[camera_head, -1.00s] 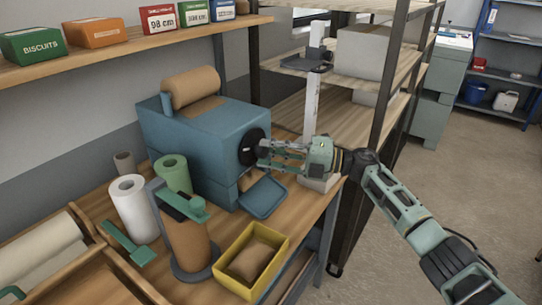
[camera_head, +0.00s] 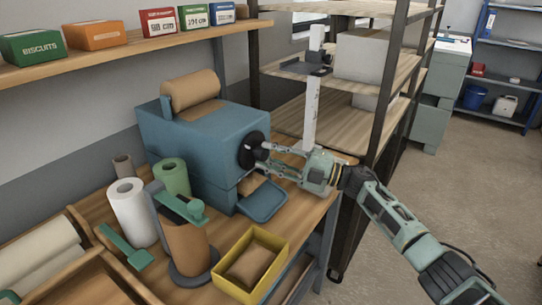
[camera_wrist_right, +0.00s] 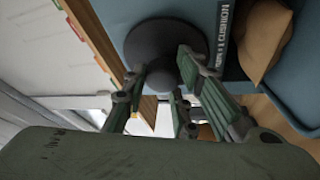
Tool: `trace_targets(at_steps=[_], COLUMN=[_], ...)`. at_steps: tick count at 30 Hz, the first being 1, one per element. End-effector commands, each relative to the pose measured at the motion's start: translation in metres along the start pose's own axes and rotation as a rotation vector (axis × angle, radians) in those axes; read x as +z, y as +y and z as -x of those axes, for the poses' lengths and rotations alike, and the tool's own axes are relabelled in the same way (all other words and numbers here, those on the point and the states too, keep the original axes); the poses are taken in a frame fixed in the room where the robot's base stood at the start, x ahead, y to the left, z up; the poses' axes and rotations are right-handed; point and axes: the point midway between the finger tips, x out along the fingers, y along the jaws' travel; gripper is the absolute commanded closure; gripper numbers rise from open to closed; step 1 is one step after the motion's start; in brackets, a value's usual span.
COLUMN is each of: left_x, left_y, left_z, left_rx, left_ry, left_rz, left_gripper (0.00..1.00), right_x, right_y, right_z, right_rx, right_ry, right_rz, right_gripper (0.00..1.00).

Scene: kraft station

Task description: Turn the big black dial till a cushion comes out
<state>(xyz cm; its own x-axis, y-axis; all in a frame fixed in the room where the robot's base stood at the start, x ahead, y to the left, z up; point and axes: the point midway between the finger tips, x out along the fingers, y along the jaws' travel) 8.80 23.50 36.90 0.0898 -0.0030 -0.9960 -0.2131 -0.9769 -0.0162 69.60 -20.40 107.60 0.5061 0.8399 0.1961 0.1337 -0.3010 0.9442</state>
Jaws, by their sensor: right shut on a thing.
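The big black dial (camera_head: 249,144) is on the end face of the blue machine (camera_head: 190,140). My right gripper (camera_head: 264,153) is shut on the dial's knob, coming from the right. In the right wrist view the dial (camera_wrist_right: 150,42) lies between and behind the fingers (camera_wrist_right: 172,75), which partly hide it. A brown paper cushion (camera_wrist_right: 264,38) shows at the outlet beside the dial, and it also shows in the head view (camera_head: 252,183), above the blue tray (camera_head: 262,204). My left gripper is not in view.
A grey post (camera_head: 312,115) and a shelf rack are behind my right gripper.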

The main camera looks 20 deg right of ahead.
Motion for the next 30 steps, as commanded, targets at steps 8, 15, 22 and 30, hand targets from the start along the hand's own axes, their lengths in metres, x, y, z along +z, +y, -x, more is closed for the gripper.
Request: trace_targets(at_steps=[8,15,22,30], left_x=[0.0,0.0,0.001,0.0], left_y=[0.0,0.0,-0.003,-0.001], left_z=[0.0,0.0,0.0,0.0], left_rx=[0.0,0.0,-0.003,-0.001], left_ry=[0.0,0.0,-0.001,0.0], left_rz=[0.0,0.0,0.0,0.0], left_gripper=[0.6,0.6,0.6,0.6], right_x=[-0.001,-0.001,0.001,0.001], right_y=[0.006,0.004,0.002,0.002], right_z=[-0.001,-0.001,0.007,0.059], right_rx=[0.009,0.005,0.003,0.001], right_ry=[0.002,0.001,-0.001,-0.004], right_rz=[0.004,0.004,0.003,0.004], right_gripper=[0.65,0.6,0.6,0.6])
